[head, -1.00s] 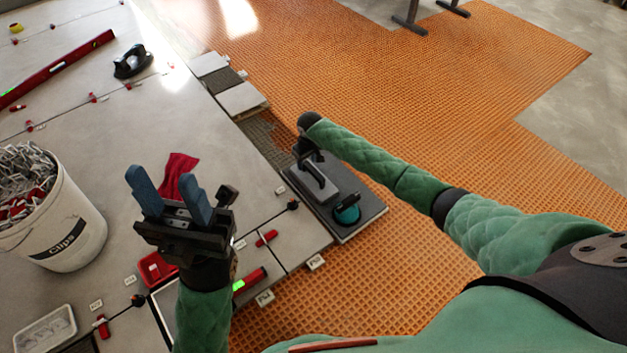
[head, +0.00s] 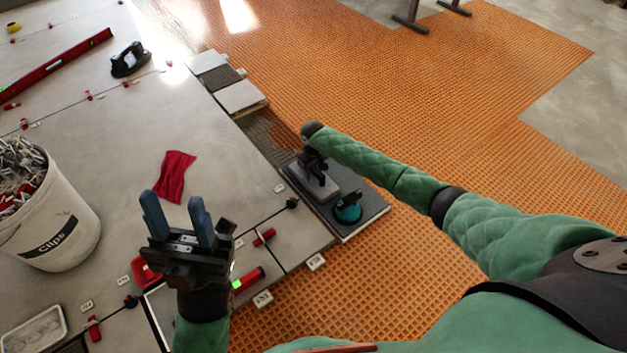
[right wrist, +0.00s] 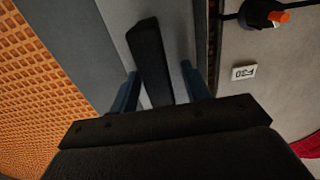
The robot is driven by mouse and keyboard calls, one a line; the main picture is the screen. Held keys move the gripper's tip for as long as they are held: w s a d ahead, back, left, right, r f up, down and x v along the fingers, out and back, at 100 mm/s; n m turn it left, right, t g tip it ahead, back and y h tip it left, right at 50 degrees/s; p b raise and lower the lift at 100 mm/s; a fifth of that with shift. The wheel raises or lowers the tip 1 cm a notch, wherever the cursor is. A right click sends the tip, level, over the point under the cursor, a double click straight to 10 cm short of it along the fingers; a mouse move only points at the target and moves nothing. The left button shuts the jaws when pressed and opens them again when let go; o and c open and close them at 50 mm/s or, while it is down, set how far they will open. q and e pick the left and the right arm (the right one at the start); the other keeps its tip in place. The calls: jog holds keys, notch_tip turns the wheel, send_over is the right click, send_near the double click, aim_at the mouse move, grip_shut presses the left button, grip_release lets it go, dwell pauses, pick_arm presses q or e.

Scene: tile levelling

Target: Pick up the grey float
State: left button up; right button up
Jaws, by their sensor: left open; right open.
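The grey float (head: 329,194) lies flat on a dark grey tile (head: 362,213) at the edge of the tiled area. My right gripper (head: 316,168) is over it and hides much of its black handle. In the right wrist view the black handle (right wrist: 149,50) runs between the two blue fingers of the open right gripper (right wrist: 160,86), and the float's pale plate (right wrist: 178,28) shows beneath. Gaps show between handle and fingers. My left gripper (head: 173,208) is open and empty, above the tiles at the left.
A teal-topped suction cup (head: 347,208) stands on the same tile, close beside the float. A red cloth (head: 174,176), a white bucket of clips (head: 62,235) and a red level (head: 55,68) lie to the left. Orange matting (head: 430,100) stretches away clear to the right.

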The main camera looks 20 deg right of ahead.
jog(key=shift+f, duration=0.15)
grip_shut()
